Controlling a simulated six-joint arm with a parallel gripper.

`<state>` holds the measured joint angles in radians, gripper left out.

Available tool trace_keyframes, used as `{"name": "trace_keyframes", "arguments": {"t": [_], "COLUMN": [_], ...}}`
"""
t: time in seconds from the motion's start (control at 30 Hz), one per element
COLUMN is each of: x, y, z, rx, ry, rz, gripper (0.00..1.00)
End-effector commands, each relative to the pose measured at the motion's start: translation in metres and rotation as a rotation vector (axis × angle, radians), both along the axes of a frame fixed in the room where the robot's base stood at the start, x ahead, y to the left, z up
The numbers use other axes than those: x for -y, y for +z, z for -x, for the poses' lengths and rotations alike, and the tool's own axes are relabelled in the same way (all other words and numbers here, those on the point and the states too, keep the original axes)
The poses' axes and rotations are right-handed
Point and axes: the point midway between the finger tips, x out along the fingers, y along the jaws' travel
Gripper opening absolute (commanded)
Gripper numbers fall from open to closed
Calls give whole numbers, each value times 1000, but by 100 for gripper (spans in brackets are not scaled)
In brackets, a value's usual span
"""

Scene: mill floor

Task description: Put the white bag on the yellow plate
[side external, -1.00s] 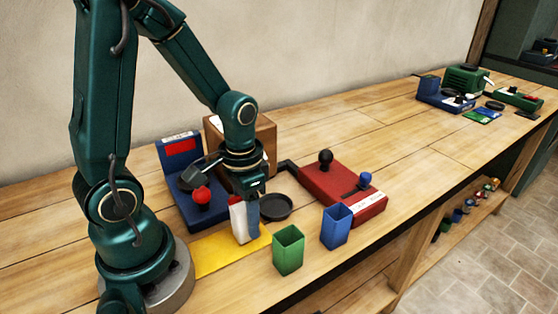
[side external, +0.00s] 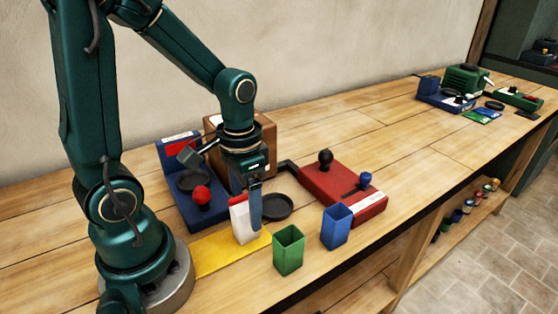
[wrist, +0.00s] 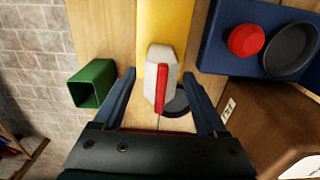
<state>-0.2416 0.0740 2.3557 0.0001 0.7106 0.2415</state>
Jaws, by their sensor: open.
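The white bag (side external: 240,226) with a red top edge stands upright at the right end of the yellow plate (side external: 213,257) in the side view. In the wrist view, the white bag (wrist: 152,82) overlaps the near end of the yellow plate (wrist: 165,22), and its red edge faces me. My gripper (side external: 252,212) points down just above and around the top of the bag. In the wrist view my gripper (wrist: 160,76) is open, with one finger on each side of the bag and a visible gap to each. The bag's exact footing is partly hidden.
A green open box (side external: 289,250) and a blue open box (side external: 336,227) stand at the front edge. A blue scale with a red knob (side external: 201,194) is behind the plate. A black dish (side external: 277,206), a red scale (side external: 345,194) and a brown box (side external: 263,135) are close by.

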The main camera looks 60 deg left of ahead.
Motion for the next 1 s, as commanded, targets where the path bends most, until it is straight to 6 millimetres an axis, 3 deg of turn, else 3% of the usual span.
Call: {"name": "trace_keyframes", "arguments": {"t": [0.2,0.4,0.67,1.0], "x": [0,0,2,33], "y": [42,72,89,102], "z": [-2,-2,1,23], "rx": [9,5,20,338], "ry": [0,0,-2,-6], "rz": [-2,-1,-5,-25], "gripper": [74,74,74,74]}}
